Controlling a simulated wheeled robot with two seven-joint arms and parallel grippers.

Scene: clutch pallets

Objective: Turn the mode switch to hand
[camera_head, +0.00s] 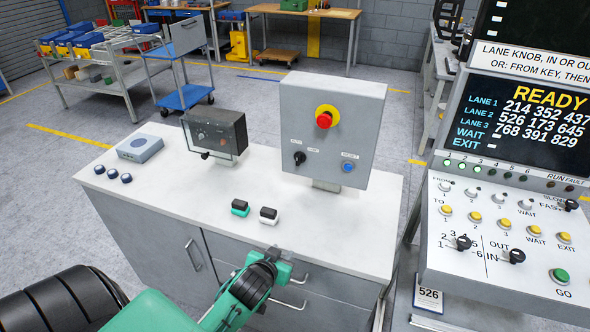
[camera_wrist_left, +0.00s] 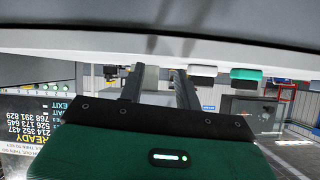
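The grey control box (camera_head: 335,125) stands on the white cabinet top. The mode switch, a small black knob (camera_head: 300,158), is low on the left of its face, with small labels above it that are hard to read. I cannot tell which way the knob points. My left gripper (camera_head: 268,258) is at the cabinet's front edge, below and in front of the box, well apart from the knob. The wrist view is upside down; its two dark fingers (camera_wrist_left: 158,80) are spread with nothing between them. My right gripper is not in view.
A red emergency button (camera_head: 324,118) and a blue button (camera_head: 348,167) share the box face. A green-black block (camera_head: 240,208) and a white-black block (camera_head: 268,215) lie before it. A dark meter box (camera_head: 215,135) stands left. A lane console (camera_head: 505,230) is at right.

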